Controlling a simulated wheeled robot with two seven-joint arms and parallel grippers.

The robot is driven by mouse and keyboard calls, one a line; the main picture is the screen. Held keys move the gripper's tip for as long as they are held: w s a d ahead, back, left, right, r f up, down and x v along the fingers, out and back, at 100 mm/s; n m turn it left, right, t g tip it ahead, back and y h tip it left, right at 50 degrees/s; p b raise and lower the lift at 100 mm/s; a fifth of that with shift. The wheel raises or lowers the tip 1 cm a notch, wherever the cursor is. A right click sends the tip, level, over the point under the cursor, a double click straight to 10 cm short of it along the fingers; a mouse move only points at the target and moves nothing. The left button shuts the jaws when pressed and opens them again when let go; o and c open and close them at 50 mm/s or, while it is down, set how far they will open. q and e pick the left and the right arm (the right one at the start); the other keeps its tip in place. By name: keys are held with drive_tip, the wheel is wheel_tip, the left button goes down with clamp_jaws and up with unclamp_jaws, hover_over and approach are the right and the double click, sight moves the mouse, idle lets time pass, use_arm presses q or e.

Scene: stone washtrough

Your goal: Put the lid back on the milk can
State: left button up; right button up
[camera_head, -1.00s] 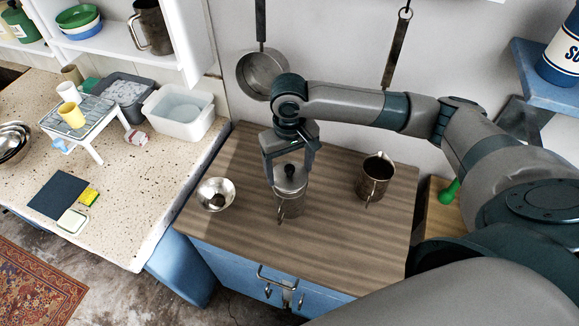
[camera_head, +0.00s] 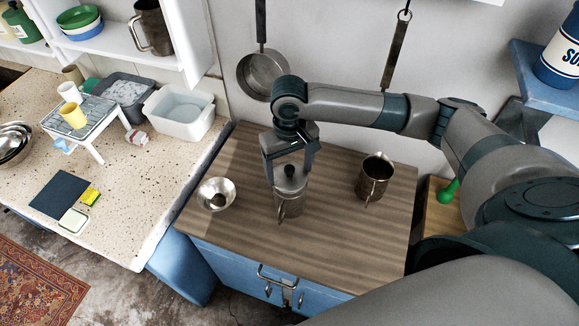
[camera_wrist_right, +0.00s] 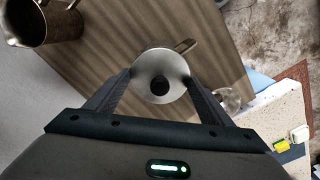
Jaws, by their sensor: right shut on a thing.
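The milk can (camera_head: 289,207) is a small grey metal can, standing upright near the middle of the wooden worktop. The lid (camera_head: 290,184), a round grey metal disc with a dark knob, is level right over the can's mouth. I cannot tell whether it rests fully on the rim. My right gripper (camera_head: 289,180) points down from above and is shut on the lid. In the right wrist view the lid (camera_wrist_right: 160,65) sits between the two fingertips (camera_wrist_right: 158,80) and hides the can's mouth; the can's handle (camera_wrist_right: 186,46) sticks out beyond it. My left gripper is not in view.
A metal bowl (camera_head: 217,188) with something small in it stands left of the can. A dark metal jug (camera_head: 374,178) stands to the right. A pan (camera_head: 262,74) hangs on the wall behind. The worktop's front (camera_head: 300,250) is clear.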

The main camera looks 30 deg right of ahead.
idle(0.4)
idle(0.4)
drive_tip(key=o, duration=1.2)
drive_tip(key=shift+r+p, duration=0.1)
drive_tip(key=shift+p, duration=0.25)
drive_tip(key=shift+r+p, duration=1.2)
drive_tip(key=shift+p, duration=0.4)
drive_tip(key=shift+r+p, duration=0.35)
drive_tip(key=shift+r, duration=1.85)
